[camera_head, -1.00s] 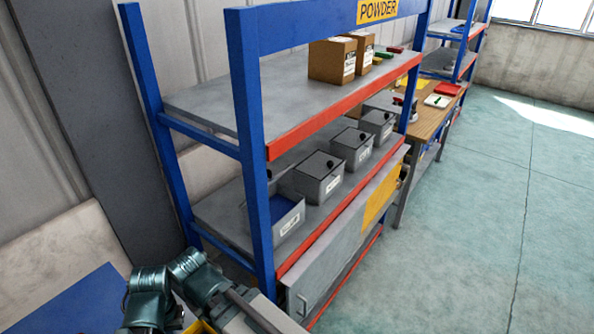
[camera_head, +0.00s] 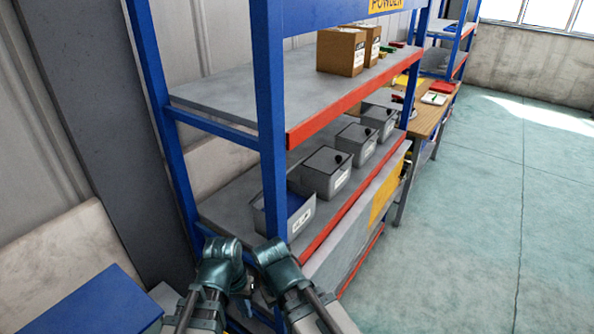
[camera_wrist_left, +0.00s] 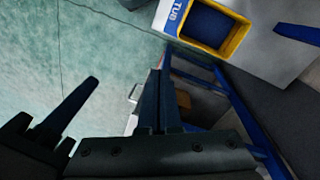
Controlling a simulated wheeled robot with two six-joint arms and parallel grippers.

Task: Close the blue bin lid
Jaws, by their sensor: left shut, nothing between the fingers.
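The bin with the blue inside (camera_head: 304,214) stands on the lower shelf at its near end. It is grey outside, labelled on the front and open on top. The blue upright hides part of it, and I cannot clearly make out its lid. My left arm (camera_head: 275,263) reaches in at the bottom, in front of and below the bin; its gripper is hard to make out there. In the left wrist view my left gripper (camera_wrist_left: 161,78) is shut and empty, its fingers together, pointing away from the camera. The bin is not identifiable in that view.
Several grey bins with dark-knobbed lids (camera_head: 327,172) stand farther along the shelf. The blue rack upright (camera_head: 271,140) and red shelf edge (camera_head: 330,236) are close to my arm. A yellow-rimmed tub (camera_wrist_left: 244,40) shows in the left wrist view. Floor at right is clear.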

